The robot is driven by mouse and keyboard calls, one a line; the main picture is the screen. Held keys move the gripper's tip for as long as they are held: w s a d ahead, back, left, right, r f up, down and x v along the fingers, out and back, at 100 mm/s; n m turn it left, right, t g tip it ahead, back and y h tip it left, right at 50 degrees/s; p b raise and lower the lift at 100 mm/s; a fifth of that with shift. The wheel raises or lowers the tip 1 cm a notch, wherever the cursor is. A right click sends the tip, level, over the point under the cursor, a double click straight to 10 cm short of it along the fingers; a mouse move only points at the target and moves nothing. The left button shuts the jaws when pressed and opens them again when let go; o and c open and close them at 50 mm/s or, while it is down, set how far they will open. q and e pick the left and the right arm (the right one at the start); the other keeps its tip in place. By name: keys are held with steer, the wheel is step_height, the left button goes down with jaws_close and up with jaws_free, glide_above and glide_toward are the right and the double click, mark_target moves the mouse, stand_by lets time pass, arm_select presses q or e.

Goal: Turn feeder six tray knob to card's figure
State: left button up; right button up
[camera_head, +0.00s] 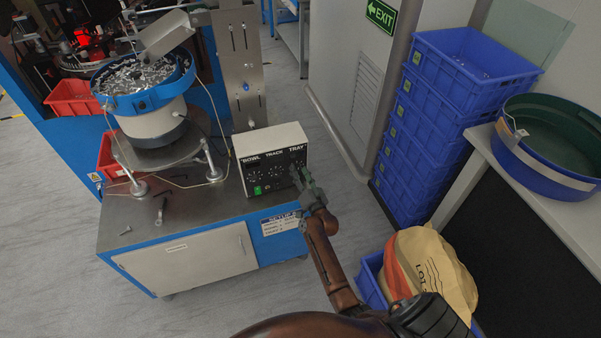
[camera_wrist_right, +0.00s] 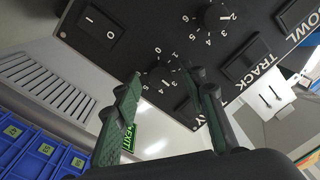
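The feeder control box (camera_head: 270,160) is white with a black front panel lettered BOWL, TRACK and TRAY. It stands on the cabinet's right corner. My right gripper (camera_head: 302,176) is at the panel's right end, under the TRAY lettering. In the right wrist view the panel is turned over, and the tray knob (camera_wrist_right: 163,74), dark on a numbered dial, shows between the open fingers (camera_wrist_right: 160,76). I cannot tell whether they touch it. A white card (camera_head: 281,223) is on the blue cabinet edge below the box; its print is too small to read. My left gripper is not in view.
The track knob (camera_wrist_right: 214,17) and a rocker switch (camera_wrist_right: 101,29) flank the tray dial. A bowl feeder (camera_head: 150,105) full of small parts stands left of the box. Loose tools lie on the cabinet top. Stacked blue crates (camera_head: 425,130) and a sack (camera_head: 432,270) are at right.

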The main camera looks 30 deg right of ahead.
steer(key=v, duration=1.2)
steer(key=s+a+f+n+g+y, duration=0.1)
steer(key=s+a+f+n+g, duration=0.15)
steer(key=f, duration=0.75)
steer(key=s+a+f+n+g+y, duration=0.1)
steer(key=s+a+f+g, duration=0.15)
steer(key=f, duration=0.75)
steer(key=s+a+f+n+g+y, duration=0.1)
steer(key=s+a+f+g, duration=0.1)
steer(key=s+f, duration=0.7)
steer(key=s+a+f+n+g+y, duration=0.1)
steer(key=s+f+g, duration=0.1)
steer(key=s+f, duration=0.6)
steer(key=s+f+n+g, duration=0.1)
steer(key=s+f, duration=0.5)
steer(key=s, duration=0.6)
steer(key=s+f+n+g, duration=0.2)
steer(key=s+f+g, duration=0.2)
steer(key=s, duration=0.8)
steer(key=s+f+n+g, duration=0.2)
steer(key=s+f, duration=0.5)
steer(key=s, duration=0.5)
steer(key=shift+d+f+g, duration=0.3)
steer(key=shift+f+g, duration=0.1)
steer(key=shift+g, duration=0.3)
